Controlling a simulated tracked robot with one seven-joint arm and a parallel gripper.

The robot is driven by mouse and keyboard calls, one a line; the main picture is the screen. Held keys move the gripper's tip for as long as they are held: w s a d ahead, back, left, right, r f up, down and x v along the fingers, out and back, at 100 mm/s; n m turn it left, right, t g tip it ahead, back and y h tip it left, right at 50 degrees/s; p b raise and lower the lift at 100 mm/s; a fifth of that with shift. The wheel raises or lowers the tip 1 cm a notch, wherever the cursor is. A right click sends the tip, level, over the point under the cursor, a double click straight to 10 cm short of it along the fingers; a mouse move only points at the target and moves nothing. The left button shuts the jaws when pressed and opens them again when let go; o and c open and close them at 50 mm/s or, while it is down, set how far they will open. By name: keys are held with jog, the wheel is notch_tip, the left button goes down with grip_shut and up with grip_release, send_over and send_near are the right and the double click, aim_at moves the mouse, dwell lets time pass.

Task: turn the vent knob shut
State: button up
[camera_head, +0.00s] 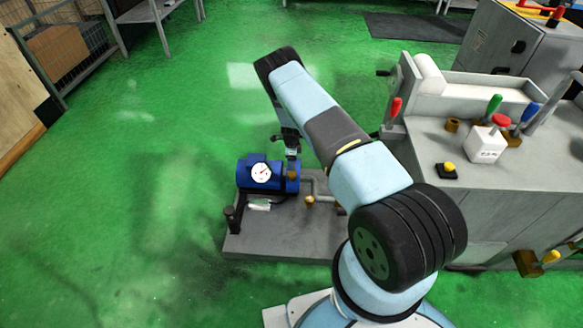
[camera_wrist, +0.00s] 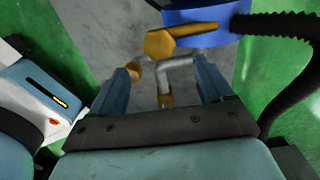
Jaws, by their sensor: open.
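The blue pump (camera_head: 258,174) with a white dial gauge (camera_head: 261,172) sits on a grey base plate. A brass knob (camera_head: 292,175) shows at its right end. In the wrist view, a hexagonal brass knob (camera_wrist: 164,43) with a bar pointing right stands beside the blue pump body (camera_wrist: 195,14); I take it for the vent knob. My gripper (camera_wrist: 163,68) is open and empty, with the knob just beyond its fingertips and no contact visible.
A silver pipe (camera_wrist: 176,62) with brass fittings (camera_wrist: 165,99) runs between my fingers in the wrist view. A black corrugated hose (camera_wrist: 287,28) curves along the right. The grinder (camera_head: 480,190) stands to the right; green floor (camera_head: 120,220) is clear at left.

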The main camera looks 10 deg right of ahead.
jog(key=shift+r, duration=1.85)
notch_tip(320, 180, up, 38)
jog(key=s+a+n+t+y, duration=0.1)
jog(key=a+n+t+y, duration=0.1)
jog(key=n, duration=0.4)
jog(key=s+r+n, duration=0.2)
jog(key=s+r, duration=0.1)
jog(key=r, duration=0.4)
jog(key=s+r+n, duration=0.1)
jog(key=s+r, duration=0.3)
jog(key=r, duration=0.2)
jog(key=s+r+n+t, duration=0.2)
jog(key=s+r+n, duration=0.4)
jog(key=s+r, duration=1.1)
jog(key=s+d+r+n+t+h, duration=0.1)
jog(key=s+n, duration=0.5)
jog(key=s, duration=1.7)
jog(key=shift+s+d+r+n+t+h, duration=0.2)
jog(key=shift+d+r+n+t+h, duration=0.1)
jog(key=shift+d+r+n+h, duration=0.15)
